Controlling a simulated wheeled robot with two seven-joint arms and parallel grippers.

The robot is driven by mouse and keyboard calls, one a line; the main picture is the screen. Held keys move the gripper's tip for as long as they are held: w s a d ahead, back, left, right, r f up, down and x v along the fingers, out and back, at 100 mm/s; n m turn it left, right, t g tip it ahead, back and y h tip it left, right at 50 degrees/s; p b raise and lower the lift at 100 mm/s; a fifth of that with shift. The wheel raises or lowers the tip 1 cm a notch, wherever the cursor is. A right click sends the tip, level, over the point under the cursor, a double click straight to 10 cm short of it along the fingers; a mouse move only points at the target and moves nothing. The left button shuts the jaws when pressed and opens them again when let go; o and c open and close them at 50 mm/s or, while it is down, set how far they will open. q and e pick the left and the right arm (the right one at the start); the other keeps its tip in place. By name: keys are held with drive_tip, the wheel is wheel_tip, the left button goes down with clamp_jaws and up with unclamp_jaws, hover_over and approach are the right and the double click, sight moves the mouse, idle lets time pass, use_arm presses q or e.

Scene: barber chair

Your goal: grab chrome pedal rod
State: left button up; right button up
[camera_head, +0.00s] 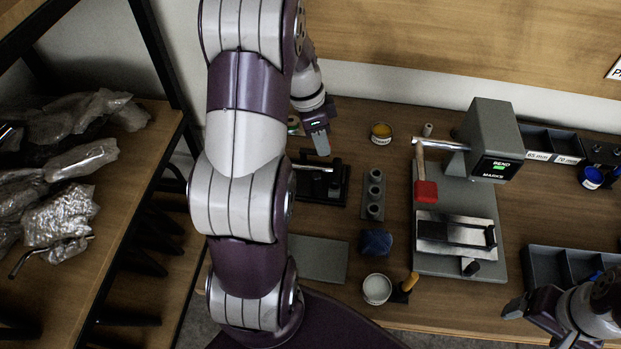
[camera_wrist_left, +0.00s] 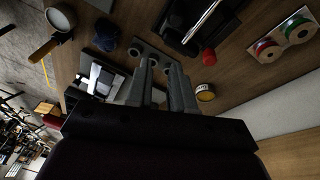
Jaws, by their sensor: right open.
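A shiny chrome rod (camera_head: 441,145) sticks out to the left from the grey bending machine (camera_head: 490,130) in the head view, above the wooden-handled red mallet (camera_head: 426,191). My left gripper (camera_head: 319,143) hangs at the back left of the bench, beyond a black fixture (camera_head: 335,187). Its two fingers (camera_wrist_left: 162,72) are apart with nothing seen between them. My right gripper (camera_head: 527,303) is open at the right front, away from the rod.
A dark divided tray (camera_head: 550,267) lies at right. A shelf with wrapped parts (camera_head: 65,210) stands at left.

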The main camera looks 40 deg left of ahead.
use_arm(q)
drive_tip(key=w+a+f+m+b, duration=0.1)
drive_tip(key=a+f+m, duration=0.1)
drive_tip(key=a+f, duration=0.1)
drive_tip(key=m+t+h+b, duration=0.1)
drive_tip(key=m+t+b, duration=0.1)
drive_tip(key=b, duration=0.4)
approach(315, 167)
drive_tip(key=shift+w+f, duration=0.15)
drive_tip(key=shift+f, duration=0.35)
drive_tip(key=shift+w+f, duration=0.15)
drive_tip(key=shift+f, duration=0.35)
drive_tip(key=shift+w+d+f+g+b, duration=0.3)
drive_tip(key=shift+w+d+f+b, duration=0.3)
drive_tip(key=shift+d+f+b, duration=0.25)
drive_tip(key=shift+d+f, duration=0.1)
drive_tip(key=shift+f, duration=0.2)
drive_tip(key=x, duration=0.3)
drive_tip(key=shift+s+f, duration=0.15)
drive_tip(key=shift+f, duration=0.55)
drive_tip(key=shift+d, duration=0.1)
use_arm(e)
wheel_tip(315, 167, down, 10)
drive_tip(key=shift+s+d+r, duration=0.15)
drive_tip(key=shift+s+d, duration=0.05)
drive_tip(key=shift+d, duration=0.05)
